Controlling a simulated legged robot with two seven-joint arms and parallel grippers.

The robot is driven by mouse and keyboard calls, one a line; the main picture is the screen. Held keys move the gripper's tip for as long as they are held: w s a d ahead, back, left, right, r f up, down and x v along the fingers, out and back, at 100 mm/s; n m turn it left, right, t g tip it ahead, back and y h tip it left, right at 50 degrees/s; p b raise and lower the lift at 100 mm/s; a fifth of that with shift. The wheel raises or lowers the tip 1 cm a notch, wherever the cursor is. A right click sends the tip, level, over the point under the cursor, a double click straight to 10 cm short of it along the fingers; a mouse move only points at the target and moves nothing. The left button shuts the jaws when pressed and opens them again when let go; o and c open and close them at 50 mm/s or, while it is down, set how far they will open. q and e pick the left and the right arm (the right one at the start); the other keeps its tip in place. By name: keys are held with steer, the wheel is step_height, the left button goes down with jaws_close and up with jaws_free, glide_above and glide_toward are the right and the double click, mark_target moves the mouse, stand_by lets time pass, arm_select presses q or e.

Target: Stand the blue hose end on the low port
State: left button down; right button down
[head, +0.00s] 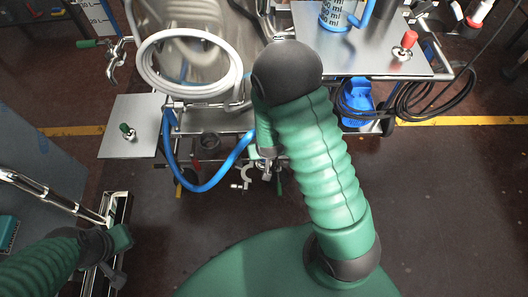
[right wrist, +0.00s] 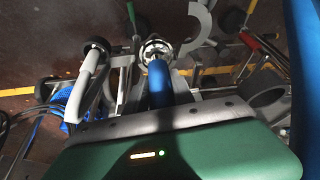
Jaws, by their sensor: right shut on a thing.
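The blue hose (head: 200,187) hangs in a U below the steel filler machine, and its right leg rises to my right gripper (head: 265,152). In the right wrist view the blue hose (right wrist: 158,85) stands up in front of my gripper's green body, and a round metal fitting (right wrist: 156,48) shows at its top. I cannot tell whether this fitting is the hose end or the low port behind it. My right gripper is shut on the hose; its fingertips are mostly hidden. My left gripper (head: 118,243) is at the lower left, away from the hose; its jaws are unclear.
A coiled white hose (head: 153,75) hangs at the machine's front. A steel side plate (head: 112,140) is at left and a steel shelf (head: 345,58) at upper right. A metal clamp (right wrist: 200,30) is close to the fitting. Black cable (head: 425,100) lies at right; the floor in front is clear.

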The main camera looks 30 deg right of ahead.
steer(key=shift+f, duration=0.15)
stand_by(0.5)
steer(key=c, duration=1)
jaws_free()
steer(key=p+v, duration=1.5)
steer(key=v, duration=0.1)
steer(key=shift+r, duration=0.4)
steer(key=shift+s, duration=0.1)
